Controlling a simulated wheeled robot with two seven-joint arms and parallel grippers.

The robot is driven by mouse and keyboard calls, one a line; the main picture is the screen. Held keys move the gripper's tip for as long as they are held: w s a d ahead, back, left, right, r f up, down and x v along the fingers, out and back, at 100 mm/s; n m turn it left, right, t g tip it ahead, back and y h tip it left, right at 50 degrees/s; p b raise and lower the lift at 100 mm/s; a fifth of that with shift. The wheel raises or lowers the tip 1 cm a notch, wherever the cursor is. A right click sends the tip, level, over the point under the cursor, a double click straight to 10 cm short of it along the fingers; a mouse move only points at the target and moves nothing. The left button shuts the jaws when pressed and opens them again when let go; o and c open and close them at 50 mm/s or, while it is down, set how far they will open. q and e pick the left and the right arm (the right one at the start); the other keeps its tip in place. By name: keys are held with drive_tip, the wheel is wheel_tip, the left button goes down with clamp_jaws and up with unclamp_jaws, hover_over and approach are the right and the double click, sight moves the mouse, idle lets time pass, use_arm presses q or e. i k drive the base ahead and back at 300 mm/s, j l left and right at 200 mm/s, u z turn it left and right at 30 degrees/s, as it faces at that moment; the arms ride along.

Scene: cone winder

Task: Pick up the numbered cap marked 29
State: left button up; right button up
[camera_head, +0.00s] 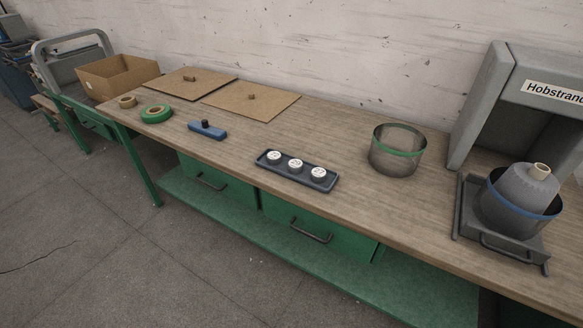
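Three round caps with white tops stand in a row in a dark tray (331,183) near the front edge of the workbench. They are the left cap (274,157), the middle cap (295,165) and the right cap (318,172). Each top carries small dark marks, too small to read, so I cannot tell which one is marked 29. Neither of my grippers shows in the head view.
A mesh cylinder with a green band (398,150) stands right of the tray. Further right, a grey machine (490,95) stands behind a cone in a blue-rimmed holder (525,200).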

sight(295, 166)
drive_tip(key=i+j+z, duration=0.5)
drive_tip(key=j+z, duration=0.35)
drive_tip(key=i+j+z, duration=0.15)
drive_tip(key=j+z, duration=0.25)
drive_tip(key=j, duration=0.15)
drive_tip(key=j+z, duration=0.45)
drive_tip(key=j, duration=0.15)
drive_tip(key=j+z, duration=0.4)
drive_tip(key=j, duration=0.2)
